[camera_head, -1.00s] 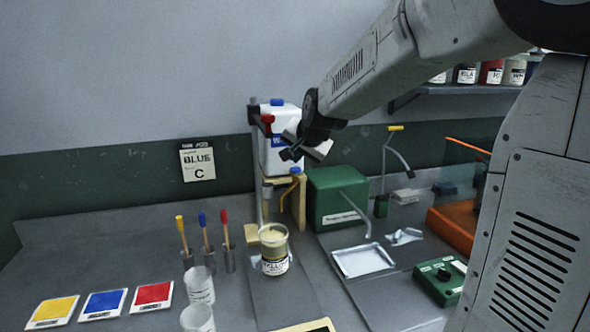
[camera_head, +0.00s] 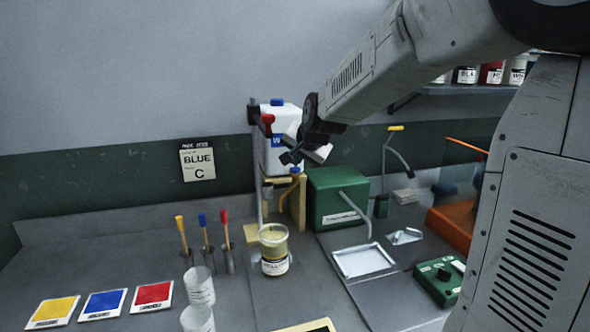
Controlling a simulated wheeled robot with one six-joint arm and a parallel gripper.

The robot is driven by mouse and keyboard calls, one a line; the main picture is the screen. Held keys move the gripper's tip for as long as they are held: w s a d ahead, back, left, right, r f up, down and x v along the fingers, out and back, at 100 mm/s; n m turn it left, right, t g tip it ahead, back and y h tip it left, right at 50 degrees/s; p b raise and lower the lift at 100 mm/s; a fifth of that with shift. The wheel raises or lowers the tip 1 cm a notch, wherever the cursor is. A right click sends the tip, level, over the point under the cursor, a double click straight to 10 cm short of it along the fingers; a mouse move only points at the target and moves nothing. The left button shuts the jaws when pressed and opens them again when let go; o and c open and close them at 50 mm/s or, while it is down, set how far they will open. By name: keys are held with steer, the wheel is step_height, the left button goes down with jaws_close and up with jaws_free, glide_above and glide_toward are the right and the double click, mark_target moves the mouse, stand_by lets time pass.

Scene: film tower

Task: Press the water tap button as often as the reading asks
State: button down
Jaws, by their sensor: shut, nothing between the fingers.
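The white water container (camera_head: 272,152) with a blue cap and a blue label stands on a tan wooden stand (camera_head: 300,200) at the back. Below it, a tan tap with a blue button (camera_head: 295,170) sticks out at the front of the stand. My gripper (camera_head: 288,158) is shut and empty. It appears just above the blue button and in front of the container's right side; I cannot tell whether it touches the button. A jar (camera_head: 274,250) of yellowish contents with a printed label stands below, left of the tap. A wall card reads BLUE, C (camera_head: 198,163).
A green box (camera_head: 337,198) with a bent spout and a metal tray (camera_head: 363,260) stand to the right. A green device with a knob (camera_head: 440,278), brushes (camera_head: 205,240), clear cups (camera_head: 199,287) and colour cards (camera_head: 103,303) lie around.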

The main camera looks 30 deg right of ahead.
mark_target(297, 170)
steer(key=shift+f, duration=0.6)
stand_by(0.4)
steer(key=shift+r, duration=1.05)
steer(key=shift+r, duration=2.5)
stand_by(0.6)
steer(key=s+a+f+n+g, duration=0.2)
steer(key=s+a+f+n, duration=0.1)
steer(key=s, duration=0.9)
steer(key=s+a+f+n+g, duration=0.3)
steer(key=s, duration=1)
steer(key=s+a+f+n+g+y, duration=0.1)
steer(key=s+a+f+n+g, duration=0.1)
steer(key=s, duration=1.1)
step_height(297, 170, down, 2)
steer(key=shift+a+n+g, duration=0.4)
steer(key=shift+n+g, duration=0.1)
steer(key=shift+n, duration=0.6)
